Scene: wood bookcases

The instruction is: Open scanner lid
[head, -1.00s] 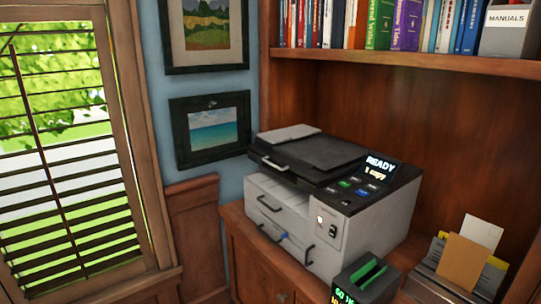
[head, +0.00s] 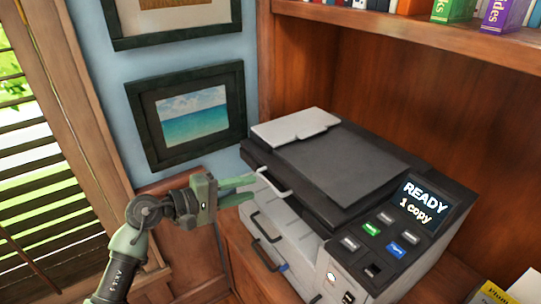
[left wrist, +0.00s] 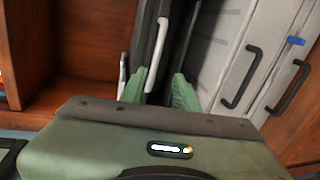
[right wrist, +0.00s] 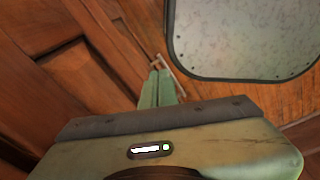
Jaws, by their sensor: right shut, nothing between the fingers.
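The scanner (head: 300,240) stands on a wood cabinet top. Its black lid (head: 335,165) lies down flat, with a pale handle (head: 272,183) on its front edge. My left gripper (head: 240,189) is open at the lid's front left, its fingertips close to the handle. In the left wrist view the handle (left wrist: 157,52) shows between and beyond the two spread fingers (left wrist: 158,90); I cannot tell whether they touch it. My right gripper (right wrist: 157,88) is shut and empty, seen only in the right wrist view, pointing at wood surfaces away from the scanner.
A control panel (head: 385,235) with a READY screen (head: 424,202) is on the scanner's right. Drawers with dark handles (head: 268,256) are below the lid. A bookshelf (head: 400,35) overhangs behind. A window blind (head: 40,190) and framed picture (head: 190,115) are at left.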

